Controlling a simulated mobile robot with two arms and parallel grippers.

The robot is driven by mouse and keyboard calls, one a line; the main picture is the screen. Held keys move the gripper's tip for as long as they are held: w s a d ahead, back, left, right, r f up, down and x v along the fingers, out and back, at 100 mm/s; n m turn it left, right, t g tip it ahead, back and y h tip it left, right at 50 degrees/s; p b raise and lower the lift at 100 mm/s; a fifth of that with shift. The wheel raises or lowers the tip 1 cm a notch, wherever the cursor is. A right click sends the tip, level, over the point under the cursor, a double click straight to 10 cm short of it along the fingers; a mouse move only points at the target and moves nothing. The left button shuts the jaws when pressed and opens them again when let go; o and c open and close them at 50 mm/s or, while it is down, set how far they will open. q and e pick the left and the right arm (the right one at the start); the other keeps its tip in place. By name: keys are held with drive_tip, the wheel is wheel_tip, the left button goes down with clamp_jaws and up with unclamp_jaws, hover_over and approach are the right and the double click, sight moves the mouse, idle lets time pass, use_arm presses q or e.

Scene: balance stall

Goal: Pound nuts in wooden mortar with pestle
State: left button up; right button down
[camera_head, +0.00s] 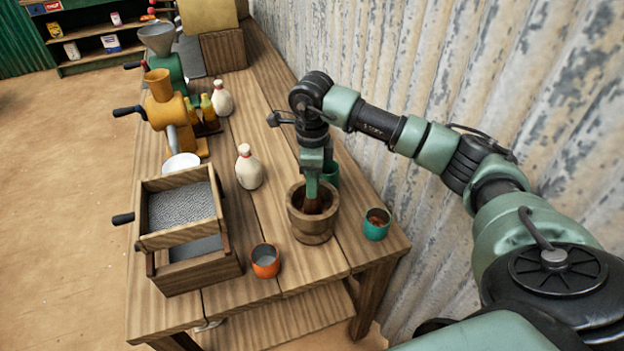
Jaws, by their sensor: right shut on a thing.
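The wooden mortar (312,229) stands upright on the wooden table near its right front part. My right gripper (312,181) points down over the mortar's mouth. It is shut on the pestle (312,205), whose brown wood shows just below the fingers, inside the mortar's opening. The pestle's lower end is hidden by the mortar wall. I cannot make out nuts inside the mortar. A teal cup (376,226) with brown contents stands to the right of the mortar, apart from it. My left gripper is not in view.
An orange cup (265,262) stands left of the mortar, and a green cup (331,174) behind it. A wooden sifter box (190,262), white bottles (249,168) and a yellow grinder (165,115) fill the table's left side. A corrugated wall (420,70) borders the right.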

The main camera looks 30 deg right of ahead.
drive_tip(key=shift+w+r+p, duration=0.1)
drive_tip(key=shift+r+p, duration=0.05)
drive_tip(key=shift+p, duration=0.35)
wheel_tip(320, 180, up, 3)
drive_tip(key=shift+f+p, duration=0.2)
drive_tip(key=shift+p, duration=0.55)
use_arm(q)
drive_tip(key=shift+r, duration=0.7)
